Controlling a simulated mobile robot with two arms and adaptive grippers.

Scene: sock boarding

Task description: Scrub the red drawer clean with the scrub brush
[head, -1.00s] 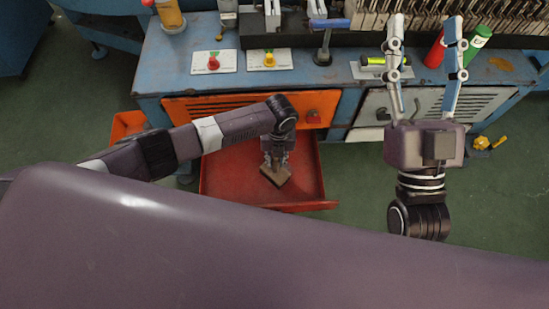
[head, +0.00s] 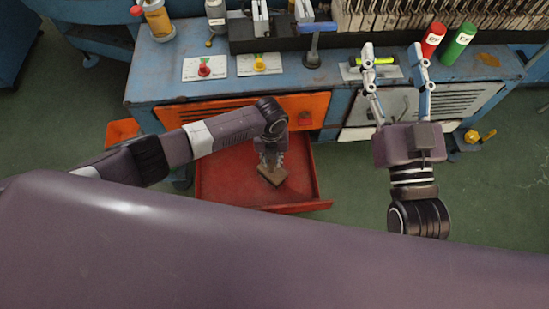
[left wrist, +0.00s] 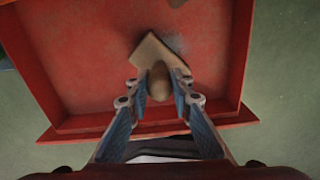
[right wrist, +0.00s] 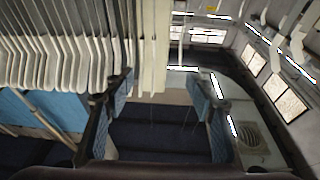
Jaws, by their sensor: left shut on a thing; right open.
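The red drawer (head: 225,185) stands pulled out below the orange cabinet front, and its floor is open to view from above. It fills most of the left wrist view (left wrist: 85,60), with a greyish smudge (left wrist: 178,44) on its floor near the brush. My left gripper (head: 271,160) is shut on the scrub brush (head: 272,177), inside the drawer. In the left wrist view the fingers pinch the brush's rounded knob handle (left wrist: 159,82), above its tan block (left wrist: 150,52). The bristles are hidden. My right gripper (head: 396,55) is open and empty, raised in front of the workbench on the right.
The blue workbench (head: 270,80) carries a red switch (head: 204,70), a yellow switch (head: 260,63), a red bottle (head: 433,40) and a green bottle (head: 458,45). A row of sock boards (head: 420,15) stands at the back.

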